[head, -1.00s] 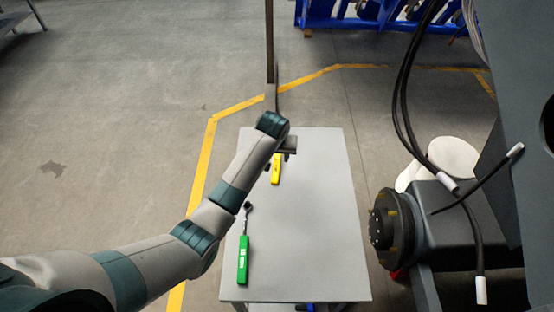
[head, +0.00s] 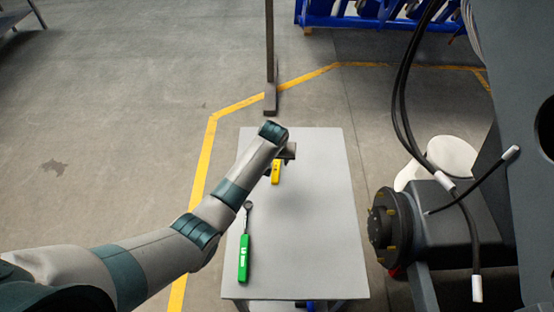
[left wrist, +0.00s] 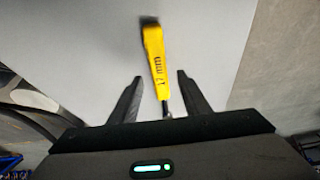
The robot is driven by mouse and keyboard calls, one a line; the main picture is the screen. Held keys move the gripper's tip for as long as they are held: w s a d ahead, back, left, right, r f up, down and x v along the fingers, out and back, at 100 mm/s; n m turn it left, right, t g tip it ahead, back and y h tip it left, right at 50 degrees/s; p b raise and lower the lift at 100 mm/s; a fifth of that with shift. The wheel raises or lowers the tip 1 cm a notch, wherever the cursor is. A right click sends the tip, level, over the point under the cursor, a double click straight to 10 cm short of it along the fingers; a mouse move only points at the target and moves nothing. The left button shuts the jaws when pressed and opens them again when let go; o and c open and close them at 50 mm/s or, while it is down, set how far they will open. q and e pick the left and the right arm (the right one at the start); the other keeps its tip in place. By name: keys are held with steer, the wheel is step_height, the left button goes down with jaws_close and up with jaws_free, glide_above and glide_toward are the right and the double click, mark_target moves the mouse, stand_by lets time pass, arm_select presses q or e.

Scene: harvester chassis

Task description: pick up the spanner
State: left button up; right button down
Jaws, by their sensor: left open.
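A spanner with a yellow handle (head: 276,172) lies at the far part of the grey table (head: 310,230). In the left wrist view its yellow handle (left wrist: 154,55) reads "17 mm", and its metal shaft runs down between my fingers. My left gripper (left wrist: 158,95) is open, with one finger on each side of the shaft. I cannot tell its exact height above the table. The spanner's far end is hidden by my gripper. A second spanner with a green handle (head: 243,258) lies nearer, at the table's left edge. My right gripper is not in view.
The dark harvester chassis with a hub (head: 388,232) and hanging black cables (head: 407,110) stands right of the table. A dark post (head: 270,60) rises behind the table. The right half of the tabletop is clear.

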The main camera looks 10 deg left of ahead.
arm_select(q)
steer(key=shift+x, duration=1.15)
steer(key=shift+f, duration=0.15)
jaws_close()
